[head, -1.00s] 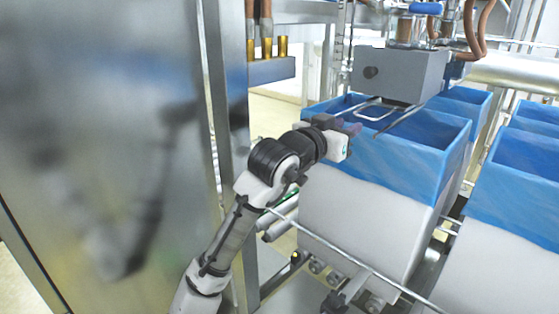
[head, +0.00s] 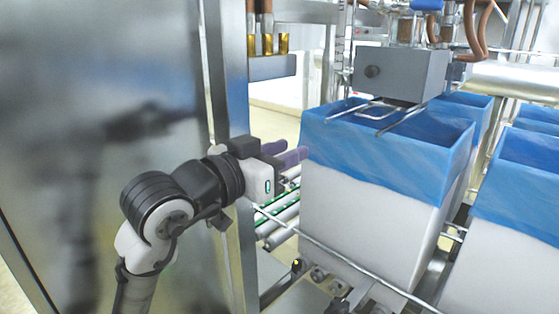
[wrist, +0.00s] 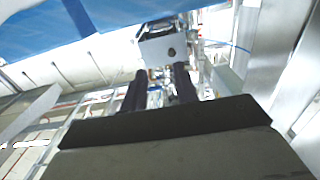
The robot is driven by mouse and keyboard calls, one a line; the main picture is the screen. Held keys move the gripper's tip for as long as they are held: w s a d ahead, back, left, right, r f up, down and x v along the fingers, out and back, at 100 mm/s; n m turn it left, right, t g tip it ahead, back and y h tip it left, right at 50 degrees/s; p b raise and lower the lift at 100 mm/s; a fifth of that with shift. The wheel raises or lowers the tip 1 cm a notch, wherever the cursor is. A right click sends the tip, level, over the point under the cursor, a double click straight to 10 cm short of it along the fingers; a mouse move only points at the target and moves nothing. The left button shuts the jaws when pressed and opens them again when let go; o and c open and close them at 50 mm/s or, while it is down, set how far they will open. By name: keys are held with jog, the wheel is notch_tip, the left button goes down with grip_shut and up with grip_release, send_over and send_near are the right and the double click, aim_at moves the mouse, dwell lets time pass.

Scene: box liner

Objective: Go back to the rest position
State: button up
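My gripper (head: 291,156) is in the middle of the head view, just left of the nearest blue-lined white box (head: 370,205). Its two purple-tipped fingers point right, towards the box, with a small gap between them. In the wrist view my gripper (wrist: 158,78) shows two dark fingers standing apart with nothing between them. I cannot tell from the head view whether a fingertip touches the box wall.
A grey machine head (head: 400,72) with metal prongs hangs over the nearest box. A second lined box (head: 515,215) stands at the right. A shiny metal panel (head: 90,90) fills the left, and rollers (head: 280,215) run below my gripper.

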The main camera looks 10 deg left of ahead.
jog(key=shift+s+a, duration=0.25)
jog(key=shift+s, duration=0.15)
